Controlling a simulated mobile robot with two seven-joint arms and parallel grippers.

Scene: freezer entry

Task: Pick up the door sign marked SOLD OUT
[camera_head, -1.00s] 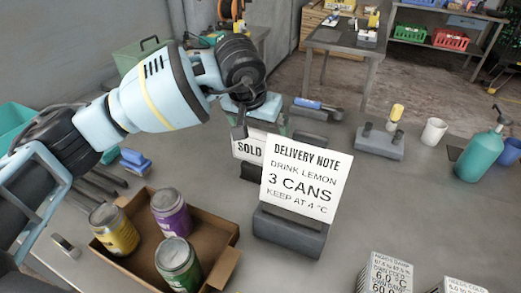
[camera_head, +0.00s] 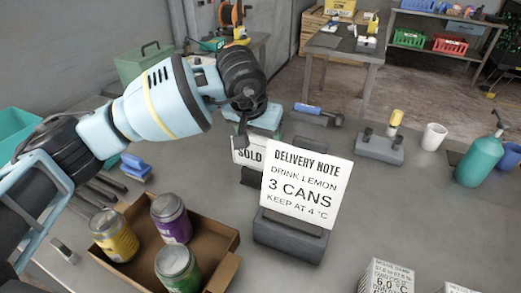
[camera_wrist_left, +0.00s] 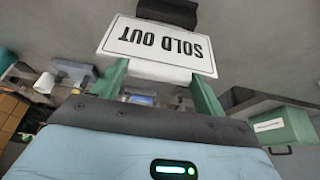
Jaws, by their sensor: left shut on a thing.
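The white SOLD OUT door sign (camera_head: 247,153) stands behind the delivery note in the head view, which hides its right part. Only "SOLD" reads there. In the left wrist view the whole sign (camera_wrist_left: 160,46) shows, with its text upside down. My left gripper (camera_head: 258,128) has come down over it from above. In the wrist view its green fingers reach the sign's edge, and it is shut on the sign. A dark block (camera_head: 251,177) is just below the sign; whether they touch is unclear. My right gripper is not in view.
The delivery note (camera_head: 303,186) in its grey holder (camera_head: 290,236) stands close in front of the sign. A cardboard box (camera_head: 222,240) with three cans is at the front left. A grey block (camera_head: 379,150), white cup (camera_head: 434,137) and teal bottle (camera_head: 480,160) stand right. The table's middle right is clear.

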